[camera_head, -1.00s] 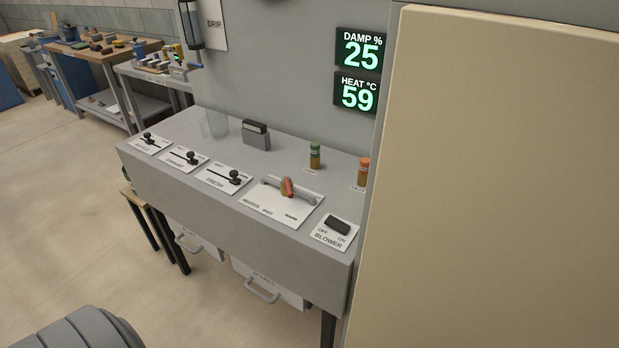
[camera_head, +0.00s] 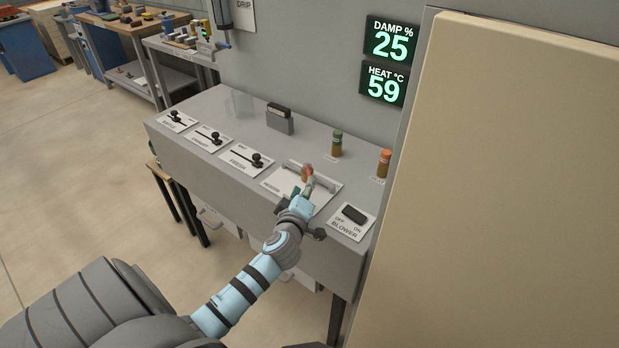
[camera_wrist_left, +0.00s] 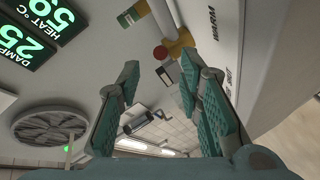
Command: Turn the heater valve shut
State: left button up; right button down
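A red-and-yellow handle (camera_head: 306,173) stands on a white plate (camera_head: 328,184) with a rail, on the grey console. It also shows in the left wrist view (camera_wrist_left: 178,46), ahead of the fingertips. Orange-topped (camera_head: 384,163) and green-topped (camera_head: 336,143) cylinders stand behind the plate; their small labels are hard to read. I cannot tell for sure which part is the heater valve. My left gripper (camera_head: 304,187) is at the plate, partly covering it; in the wrist view its green-padded fingers (camera_wrist_left: 160,75) are apart with nothing between them. Contact with the handle cannot be told. My right gripper is out of view.
Several black levers (camera_head: 256,160) line the console's left part. The blower switch (camera_head: 354,214) is at its right. A display reads heat 59 (camera_head: 384,84), another damp 25 (camera_head: 391,40). A large beige panel (camera_head: 500,180) closes the right side. The floor at left is open.

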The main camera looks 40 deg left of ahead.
aim_at(309, 175)
pick_arm(q)
jog(key=x, duration=0.6)
jog(key=shift+w+a+f+b, duration=0.1)
jog(key=shift+w+b, duration=0.15)
jog(key=shift+b, duration=0.05)
jog(key=shift+c, duration=0.6)
grip_shut()
